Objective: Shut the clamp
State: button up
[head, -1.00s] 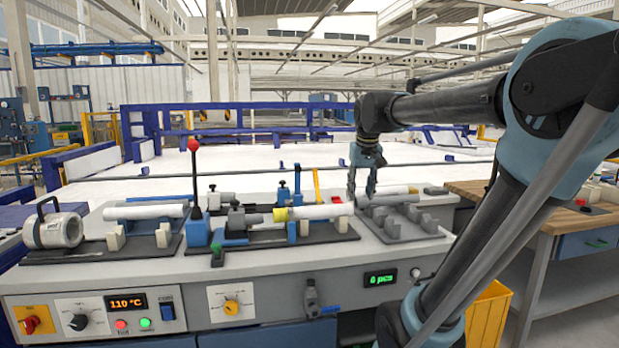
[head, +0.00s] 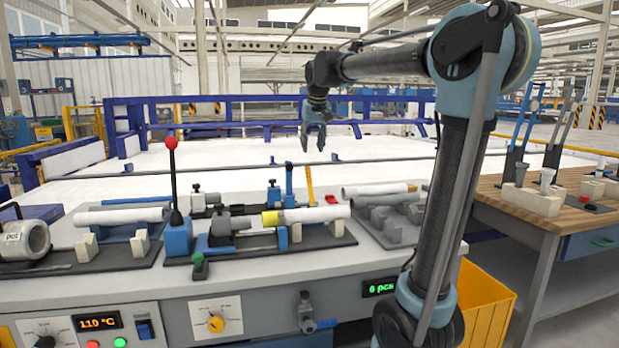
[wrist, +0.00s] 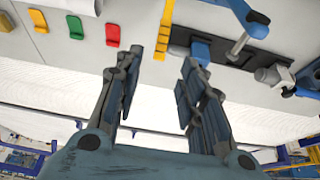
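My gripper (head: 313,146) is raised above and behind the bench, fingers apart and empty, touching nothing. In the wrist view its two fingers (wrist: 155,90) are spread with only floor and bench between them. On the middle fixture, a blue upright handle (head: 289,180) and a small blue clamp with a black top (head: 273,191) stand behind a white pipe (head: 310,214) with a yellow band. In the wrist view, a blue clamp-like part (wrist: 243,15) with a grey rod shows at the upper right. I cannot tell which part is the task's clamp or its exact state.
A red-knobbed lever (head: 171,144) stands upright at the fixture's left. Another white pipe (head: 132,215) lies farther left. A grey rack (head: 385,228) holds pipes at the right. A wooden table (head: 500,212) bears tall-handled tools. The space around my gripper is clear.

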aim_at(309, 173)
jog(key=x, duration=1.4)
jog(key=shift+a, duration=0.15)
grip_shut()
